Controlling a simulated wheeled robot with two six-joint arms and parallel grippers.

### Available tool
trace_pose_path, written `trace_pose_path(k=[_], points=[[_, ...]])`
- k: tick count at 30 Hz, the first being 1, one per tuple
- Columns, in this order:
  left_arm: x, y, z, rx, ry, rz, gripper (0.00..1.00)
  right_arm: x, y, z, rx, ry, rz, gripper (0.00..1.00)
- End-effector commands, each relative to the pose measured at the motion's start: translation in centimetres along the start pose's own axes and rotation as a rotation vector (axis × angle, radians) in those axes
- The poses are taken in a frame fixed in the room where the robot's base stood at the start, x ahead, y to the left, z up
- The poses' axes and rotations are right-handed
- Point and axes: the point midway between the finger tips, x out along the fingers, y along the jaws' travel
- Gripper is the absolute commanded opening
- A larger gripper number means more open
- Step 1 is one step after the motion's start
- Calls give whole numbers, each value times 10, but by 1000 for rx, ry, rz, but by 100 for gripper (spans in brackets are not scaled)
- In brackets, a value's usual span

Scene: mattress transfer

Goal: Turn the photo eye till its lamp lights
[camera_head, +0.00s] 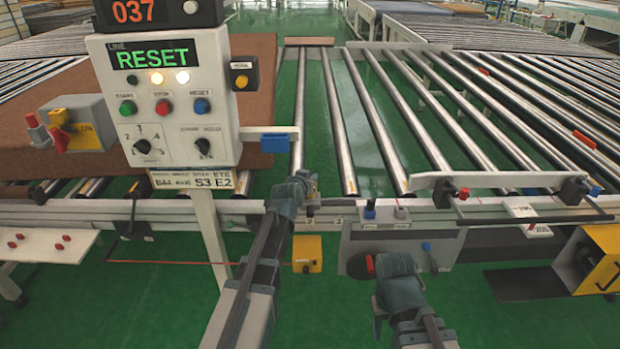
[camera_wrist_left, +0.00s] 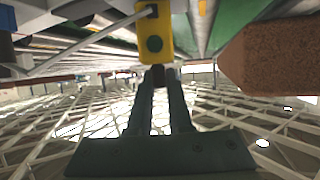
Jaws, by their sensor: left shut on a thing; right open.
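The photo eye is a small yellow block at the conveyor's near rail, mostly hidden behind my left gripper (camera_head: 304,180) in the head view. In the left wrist view the photo eye (camera_wrist_left: 155,38) shows a yellow face with a round dark green spot, which looks unlit. My left gripper (camera_wrist_left: 159,80) is shut on a dark stub below that yellow face. My right gripper (camera_head: 385,268) is open, low in front of the rail, beside a grey box with a red knob (camera_head: 370,265); its fingertips are hard to make out.
A control panel (camera_head: 180,130) reading RESET stands at left, before a brown mattress-like block (camera_head: 258,70). The roller conveyor (camera_head: 385,120) is bare at centre. A yellow box (camera_head: 307,254) hangs below the rail. A yellow-and-grey unit (camera_head: 600,262) stands at far right.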

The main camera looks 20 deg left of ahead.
Motion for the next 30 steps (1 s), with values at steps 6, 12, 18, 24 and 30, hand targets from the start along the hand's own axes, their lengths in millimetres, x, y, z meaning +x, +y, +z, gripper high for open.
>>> trace_pose_path(k=[6, 12, 18, 24, 30], points=[[0, 2, 2, -27, -6, -69, 0, 0, 0, 0, 0, 0, 0, 50], [0, 2, 2, -52, -9, -133, 0, 0, 0, 0, 0, 0, 0, 50], [0, 2, 2, -81, -8, -200, 0, 1, 0, 0, 0, 0, 0, 50], [-1, 1, 2, -103, -4, -251, 0, 1, 0, 0, 0, 0, 0, 50], [-2, 0, 2, -111, -1, -264, 0, 1, 0, 0, 0, 0, 0, 50]])
